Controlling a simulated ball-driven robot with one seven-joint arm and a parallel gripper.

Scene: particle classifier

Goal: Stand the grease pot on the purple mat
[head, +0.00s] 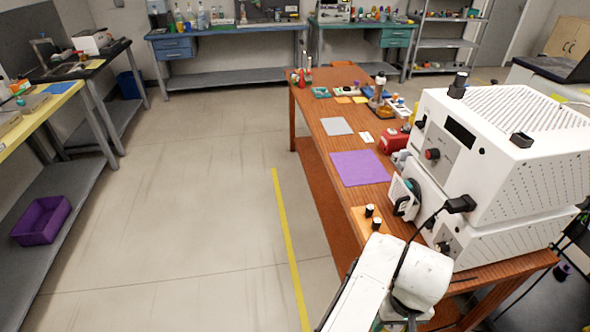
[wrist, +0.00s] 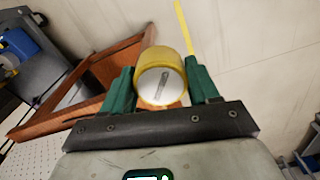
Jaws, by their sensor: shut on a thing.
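The purple mat (head: 360,168) lies flat and bare on the long wooden table, left of the big white machine. My gripper (wrist: 160,72) shows in the wrist view with its two green fingers shut on the grease pot (wrist: 161,86). The pot is a round yellow thing with a whitish end face carrying a grey mark, and this face points to the camera. Wood and floor show behind it. In the head view my white arm is at the bottom, and I cannot make out the pot or the fingertips there.
The white machine (head: 500,150) fills the table's right side. Two black-topped items (head: 373,217) stand on a small board in front of the mat. A grey mat (head: 337,126) lies beyond, with a red thing (head: 393,141) to the right.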

